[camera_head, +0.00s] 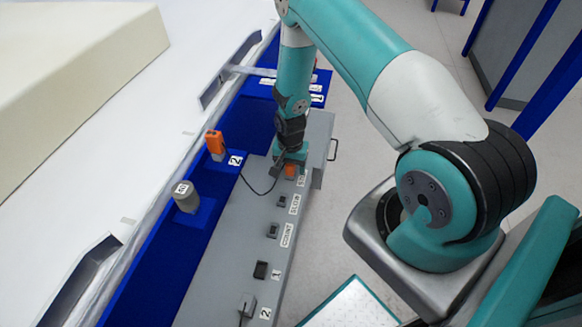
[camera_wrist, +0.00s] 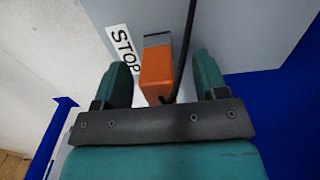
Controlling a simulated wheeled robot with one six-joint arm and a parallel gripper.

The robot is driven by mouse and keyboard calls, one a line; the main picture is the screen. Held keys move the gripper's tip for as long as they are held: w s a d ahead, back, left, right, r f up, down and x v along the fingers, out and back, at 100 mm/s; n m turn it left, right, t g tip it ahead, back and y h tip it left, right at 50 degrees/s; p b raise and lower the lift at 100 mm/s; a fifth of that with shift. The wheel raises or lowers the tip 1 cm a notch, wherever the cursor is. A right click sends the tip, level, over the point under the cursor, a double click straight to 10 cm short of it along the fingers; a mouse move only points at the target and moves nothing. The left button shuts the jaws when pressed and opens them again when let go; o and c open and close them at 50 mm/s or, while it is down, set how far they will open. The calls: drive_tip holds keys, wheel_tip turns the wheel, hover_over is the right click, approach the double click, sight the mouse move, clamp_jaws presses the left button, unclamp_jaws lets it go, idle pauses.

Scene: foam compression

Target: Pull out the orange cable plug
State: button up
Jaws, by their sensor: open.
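The orange cable plug (camera_head: 291,170) sits at the far end of the grey panel, by the STOP label, with a black cable running from it. In the wrist view the plug (camera_wrist: 156,70) stands between the two green fingers of my gripper (camera_wrist: 163,78), with a gap on both sides. My gripper (camera_head: 289,160) is open, reaching down over the plug. The plug's lower end is partly hidden by the gripper's dark crossbar in the wrist view. The STOP label (camera_wrist: 123,47) lies just left of the plug there.
A second orange block (camera_head: 214,142) stands on the blue frame near label 2, with the cable near it. A round beige weight (camera_head: 186,196) is closer on the frame. Small switches and sockets (camera_head: 261,270) line the grey panel (camera_head: 222,247). A large cream foam block (camera_head: 90,60) lies left.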

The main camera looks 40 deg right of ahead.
idle(0.3)
clamp_jaws()
drive_tip(key=shift+r+p, duration=2.3)
drive_tip(key=shift+r, duration=0.75)
